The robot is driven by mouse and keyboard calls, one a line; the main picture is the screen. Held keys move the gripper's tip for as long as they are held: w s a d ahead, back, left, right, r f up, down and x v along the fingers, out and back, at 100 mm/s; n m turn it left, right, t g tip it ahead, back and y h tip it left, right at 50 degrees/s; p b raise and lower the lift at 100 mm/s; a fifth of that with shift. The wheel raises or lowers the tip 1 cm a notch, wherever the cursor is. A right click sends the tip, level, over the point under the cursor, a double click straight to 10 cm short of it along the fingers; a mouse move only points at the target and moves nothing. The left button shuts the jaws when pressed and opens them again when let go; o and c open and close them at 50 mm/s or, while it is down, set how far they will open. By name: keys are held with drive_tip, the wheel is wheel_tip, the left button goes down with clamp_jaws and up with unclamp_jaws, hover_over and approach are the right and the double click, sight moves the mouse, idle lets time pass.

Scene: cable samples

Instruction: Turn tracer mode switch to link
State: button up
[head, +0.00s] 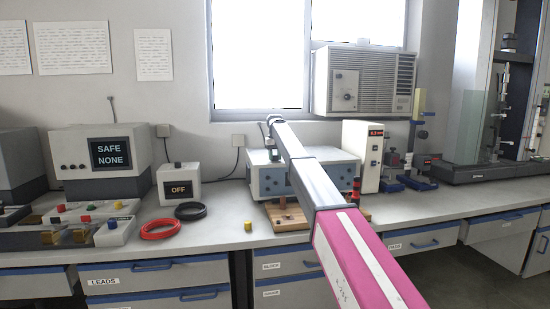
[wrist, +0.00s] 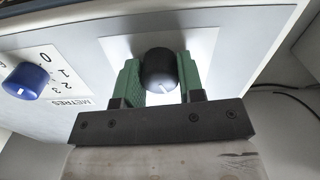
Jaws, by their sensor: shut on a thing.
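A black round knob (wrist: 158,72) sits on a white plate on the front panel of a pale instrument (wrist: 95,45). A short white pointer line on the knob points toward the bottom of the wrist view. My gripper (wrist: 158,80) is shut on the knob, with one green finger pad on each side. No position words such as "link" are readable around the knob. In the head view, the grey-blue instrument box (head: 258,181) stands on the bench behind my arm.
A blue knob (wrist: 27,80) with a numbered METRES scale is left of the black knob. On the bench are an OFF box (head: 180,186), red (head: 160,229) and black cable coils (head: 190,211), and a small yellow block (head: 248,226).

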drive_tip(key=shift+m, duration=1.9)
drive_tip(key=o, duration=0.9)
drive_tip(key=shift+r, duration=0.1)
wheel_tip(320, 180, up, 10)
drive_tip(key=shift+f, duration=0.2)
drive_tip(key=shift+r, duration=0.5)
